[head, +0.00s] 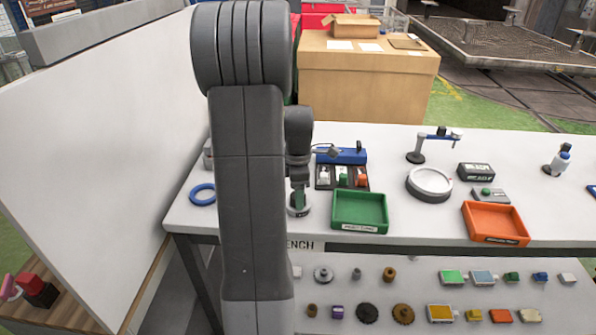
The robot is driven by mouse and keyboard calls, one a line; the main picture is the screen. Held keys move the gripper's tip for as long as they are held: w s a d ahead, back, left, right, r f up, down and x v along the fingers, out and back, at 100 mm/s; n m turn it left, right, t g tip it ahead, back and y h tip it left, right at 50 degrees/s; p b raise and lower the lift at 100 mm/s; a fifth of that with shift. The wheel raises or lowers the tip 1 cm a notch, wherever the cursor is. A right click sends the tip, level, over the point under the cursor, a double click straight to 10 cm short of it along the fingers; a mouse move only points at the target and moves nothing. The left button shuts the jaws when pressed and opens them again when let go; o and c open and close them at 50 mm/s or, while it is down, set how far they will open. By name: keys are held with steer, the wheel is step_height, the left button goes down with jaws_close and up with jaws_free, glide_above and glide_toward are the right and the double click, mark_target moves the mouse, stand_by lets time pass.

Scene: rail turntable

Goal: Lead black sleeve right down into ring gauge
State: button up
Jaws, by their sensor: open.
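My gripper (299,186) points down at the left part of the white bench, partly covered by my own arm. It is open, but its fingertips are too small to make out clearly. Just below it is a small grey round piece with a dark centre (298,210) on the bench; I cannot tell for certain whether this is the ring gauge. Something greenish shows between it and the wrist. I cannot pick out the black sleeve; it may be hidden by my arm or gripper. A blue ring (203,194) lies flat to the left of my arm.
A black rack (323,184) with white, green and orange pieces stands before a blue device (350,156). A green tray (360,226), a round white dish (429,184) and an orange tray (494,237) are to the right. A white panel (90,170) rises at left.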

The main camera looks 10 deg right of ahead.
step_height(320, 180, up, 12)
steer(key=shift+r, duration=0.2)
steer(key=shift+f, duration=0.1)
step_height(320, 180, down, 14)
steer(key=shift+r, duration=0.3)
stand_by(0.4)
stand_by(0.4)
